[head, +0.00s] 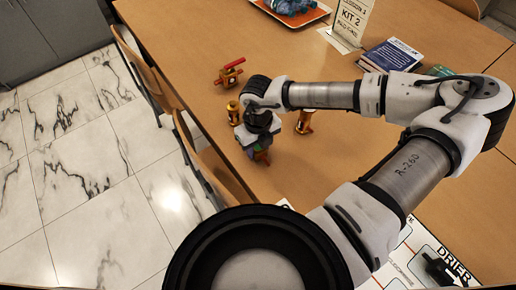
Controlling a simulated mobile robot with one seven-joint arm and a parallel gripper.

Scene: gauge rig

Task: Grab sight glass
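Several small brass parts are on the wooden table (190,38) around my gripper (259,151). A brass fitting (232,112) stands just to the left of my wrist, and another brass part (304,122) is to its right, partly behind my arm. A brass valve with a red handle (229,73) lies farther back. An orange-brown part (262,157) shows right at my gripper's tip. I cannot tell which part is the sight glass. My gripper points down, and its fingers are mostly hidden, so whether it is open or holding something is unclear.
Books (392,55), a KIT 2 sign (352,20) and an orange-edged tray (296,12) with a blue item are at the back. A printed DRIER sheet (408,262) lies at the front right. Chairs (208,165) line the table's left edge.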

